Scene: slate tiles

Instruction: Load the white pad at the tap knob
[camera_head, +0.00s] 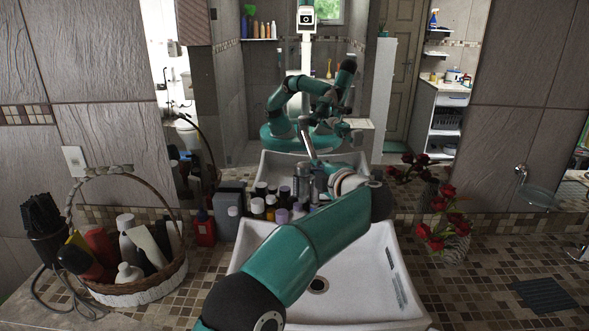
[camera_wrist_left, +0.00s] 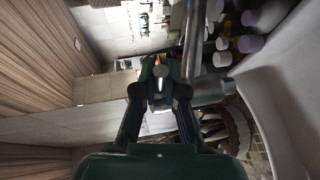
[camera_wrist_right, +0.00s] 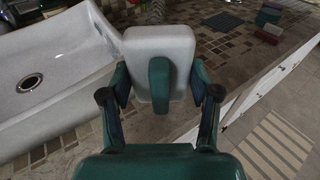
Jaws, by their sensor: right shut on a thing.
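The white pad (camera_wrist_right: 160,50), a rounded block with a green strip down its face, shows in the right wrist view. My right gripper (camera_wrist_right: 160,88) is shut on it, a finger at each side, above the counter beside the sink. The head view shows neither. My left arm crosses the sink there, its left gripper (camera_head: 325,170) near the grey metal tap (camera_head: 304,184). In the left wrist view the left gripper (camera_wrist_left: 161,68) has its fingertips close together, and grey metal tubing (camera_wrist_left: 191,50) stands beside them. I cannot make out the tap knob clearly.
The white sink (camera_head: 355,285) lies under my left arm. Bottles (camera_head: 270,205) crowd its back left, with a basket (camera_head: 140,290) further left. Red roses (camera_head: 440,225) stand right. A dark mat (camera_head: 543,295) lies on the right counter. The mirror behind reflects my body.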

